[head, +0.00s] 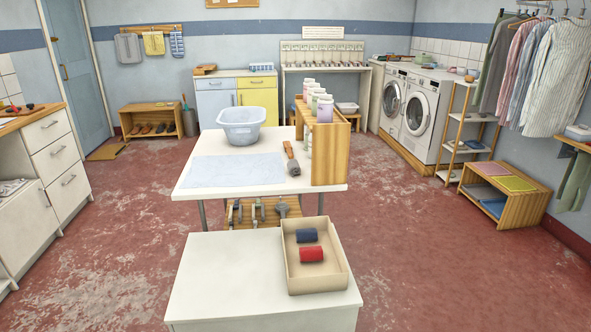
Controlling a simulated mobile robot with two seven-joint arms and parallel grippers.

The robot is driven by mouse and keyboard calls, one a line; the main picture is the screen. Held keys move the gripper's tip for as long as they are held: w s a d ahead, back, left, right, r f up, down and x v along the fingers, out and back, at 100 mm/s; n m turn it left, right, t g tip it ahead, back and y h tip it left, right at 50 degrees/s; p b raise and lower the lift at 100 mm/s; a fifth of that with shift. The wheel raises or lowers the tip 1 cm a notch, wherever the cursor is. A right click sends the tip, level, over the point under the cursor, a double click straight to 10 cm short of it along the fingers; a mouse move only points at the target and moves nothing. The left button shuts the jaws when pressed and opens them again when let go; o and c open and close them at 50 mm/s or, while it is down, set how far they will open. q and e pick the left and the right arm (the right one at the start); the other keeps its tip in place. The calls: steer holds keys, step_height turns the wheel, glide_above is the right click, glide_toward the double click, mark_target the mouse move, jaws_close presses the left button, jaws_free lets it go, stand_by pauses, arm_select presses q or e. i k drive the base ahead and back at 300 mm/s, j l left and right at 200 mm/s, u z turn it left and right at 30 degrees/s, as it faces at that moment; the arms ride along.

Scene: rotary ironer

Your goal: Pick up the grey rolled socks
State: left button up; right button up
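I cannot make out grey rolled socks in the head view. A shallow beige box (319,284) stands on the near white cabinet. In it lie a dark blue roll (307,235) and, just in front, a red roll (312,254); both look like rolled socks. Neither of my grippers shows.
The near white cabinet top (225,275) is clear left of the box. Behind it, a white table (190,192) holds a grey-blue basin (241,125), a pale blue cloth (237,168), a wooden-handled tool (291,158) and a wooden rack (328,155) with several bottles. Red floor lies open on both sides.

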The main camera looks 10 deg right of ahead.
mark_target(294, 168)
steer(key=u, duration=1.45)
steer(key=i+j+u, duration=0.1)
steer(key=i+u, duration=0.75)
steer(key=i, duration=1.1)
steer(key=i+z, duration=0.9)
steer(key=i+l+z, duration=0.1)
steer(key=i+z, duration=0.6)
steer(key=z, duration=0.25)
steer(key=i+z, duration=0.4)
steer(key=i, duration=0.65)
steer(key=i+u, duration=0.2)
steer(key=i, duration=1)
